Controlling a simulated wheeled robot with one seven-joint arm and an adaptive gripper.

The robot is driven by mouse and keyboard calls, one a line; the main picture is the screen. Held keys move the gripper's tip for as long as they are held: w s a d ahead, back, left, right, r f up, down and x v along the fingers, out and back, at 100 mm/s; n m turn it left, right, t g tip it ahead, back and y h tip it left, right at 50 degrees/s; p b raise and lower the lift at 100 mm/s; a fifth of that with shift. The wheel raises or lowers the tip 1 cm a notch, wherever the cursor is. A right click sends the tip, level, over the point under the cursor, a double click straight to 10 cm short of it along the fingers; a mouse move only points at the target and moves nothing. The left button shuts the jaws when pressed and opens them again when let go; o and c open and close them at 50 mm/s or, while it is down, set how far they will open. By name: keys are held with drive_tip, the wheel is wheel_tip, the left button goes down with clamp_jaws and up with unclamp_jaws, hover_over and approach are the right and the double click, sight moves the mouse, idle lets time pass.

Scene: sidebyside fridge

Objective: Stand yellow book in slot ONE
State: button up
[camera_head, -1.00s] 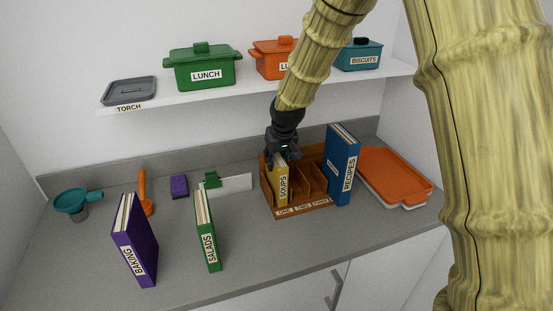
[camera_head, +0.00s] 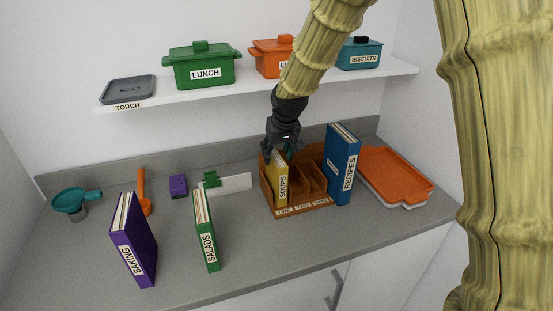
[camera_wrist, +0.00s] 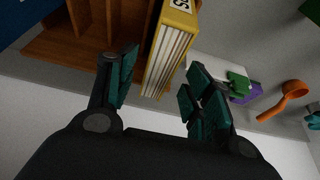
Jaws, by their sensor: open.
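The yellow book (camera_head: 281,180), labelled SOUPS, stands upright in the leftmost compartment of the wooden rack (camera_head: 304,210), above the label ONE. The labels TWO and THREE mark the rack's other visible compartments, which look empty. My gripper (camera_head: 282,153) is just above and behind the top of the yellow book. In the wrist view my gripper (camera_wrist: 160,88) is open, with its fingers spread to either side of the yellow book's page edge (camera_wrist: 168,60). I cannot tell whether a finger touches the book.
The blue RECIPES book (camera_head: 341,165) stands at the rack's right end, beside orange trays (camera_head: 397,175). Green SALADS (camera_head: 207,230) and purple BAKING (camera_head: 133,240) books stand on the counter left of the rack. A shelf (camera_head: 255,84) with pots hangs above.

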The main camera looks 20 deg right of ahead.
drive_tip(key=b+v, duration=0.1)
drive_tip(key=v, duration=0.7)
drive_tip(key=shift+r, duration=0.2)
